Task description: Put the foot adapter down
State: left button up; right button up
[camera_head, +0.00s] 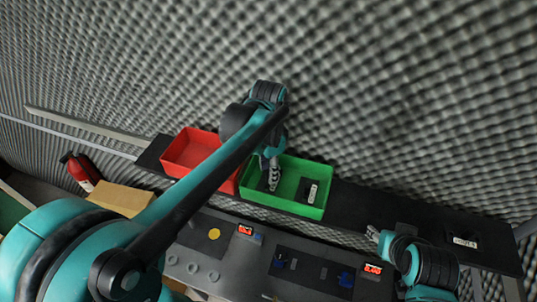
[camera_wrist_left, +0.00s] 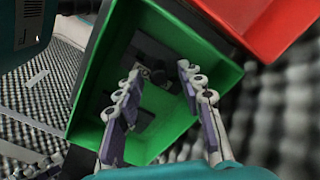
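My left gripper (camera_head: 273,178) reaches down into the green bin (camera_head: 325,207). In the left wrist view its fingers (camera_wrist_left: 160,75) are spread wide, with nothing clearly held between them. Beyond the fingers, dark parts (camera_wrist_left: 143,118) lie on the floor of the green bin, which also shows in this view (camera_wrist_left: 178,128). A black part with a pale label (camera_head: 312,192) lies at the right side of the bin in the head view. I cannot tell for sure which part is the foot adapter. My right gripper (camera_head: 373,234) is at the lower right, over the dark bench, too small to read.
A red bin (camera_head: 190,152) stands left of the green one on the black shelf (camera_head: 365,205). A grey panel with red displays (camera_head: 373,268) and round fittings lies in front. A cardboard box (camera_head: 120,198) and a fire extinguisher (camera_head: 80,170) are at the left. Foam wall stands behind.

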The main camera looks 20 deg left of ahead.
pick_arm(q)
notch_tip(320, 180, up, 10)
jog(key=b, duration=0.1)
jog(key=shift+r, duration=0.2)
pick_arm(e)
jog(key=shift+f, duration=0.55)
pick_arm(q)
jog(key=shift+s+f, duration=0.1)
pick_arm(e)
jog(key=shift+s, duration=0.1)
